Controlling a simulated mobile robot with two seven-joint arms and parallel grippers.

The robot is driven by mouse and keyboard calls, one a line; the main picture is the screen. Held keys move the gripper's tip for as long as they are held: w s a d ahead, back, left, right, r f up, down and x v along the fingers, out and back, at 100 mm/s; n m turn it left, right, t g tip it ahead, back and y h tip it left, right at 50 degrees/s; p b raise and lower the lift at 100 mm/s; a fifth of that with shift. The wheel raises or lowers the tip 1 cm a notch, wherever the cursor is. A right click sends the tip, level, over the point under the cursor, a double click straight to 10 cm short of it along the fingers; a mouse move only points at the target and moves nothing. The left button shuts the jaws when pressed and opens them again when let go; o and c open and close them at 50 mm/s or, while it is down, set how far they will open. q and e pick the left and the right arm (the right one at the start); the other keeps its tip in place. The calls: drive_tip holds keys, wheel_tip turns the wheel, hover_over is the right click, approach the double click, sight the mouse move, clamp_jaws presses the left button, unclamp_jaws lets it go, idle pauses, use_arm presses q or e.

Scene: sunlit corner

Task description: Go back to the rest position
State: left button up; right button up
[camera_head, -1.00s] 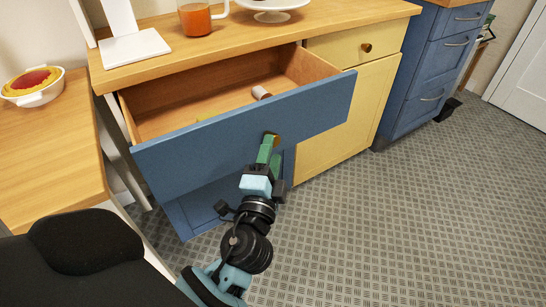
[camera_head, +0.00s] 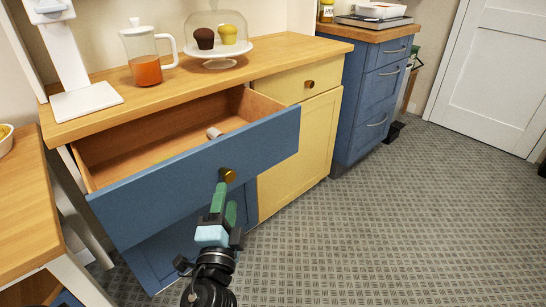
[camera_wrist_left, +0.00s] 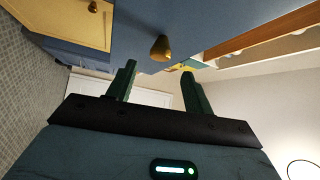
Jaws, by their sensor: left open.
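My left gripper (camera_head: 224,204) is in front of the open blue drawer (camera_head: 190,168), just below its round brass knob (camera_head: 228,175). In the left wrist view the two green fingers (camera_wrist_left: 158,86) stand apart with nothing between them. The knob (camera_wrist_left: 161,48) shows beyond the fingertips there, apart from them. The drawer is pulled well out and holds a small cylindrical item (camera_head: 214,132) near its right side. My right gripper is not in view.
The wooden counter (camera_head: 200,76) carries a jug of orange-red liquid (camera_head: 147,69) and a domed cake stand (camera_head: 218,62) with two muffins. A yellow cabinet (camera_head: 300,147) stands right of the drawer. The patterned floor (camera_head: 400,220) is clear on the right. A wooden table (camera_head: 20,205) stands at left.

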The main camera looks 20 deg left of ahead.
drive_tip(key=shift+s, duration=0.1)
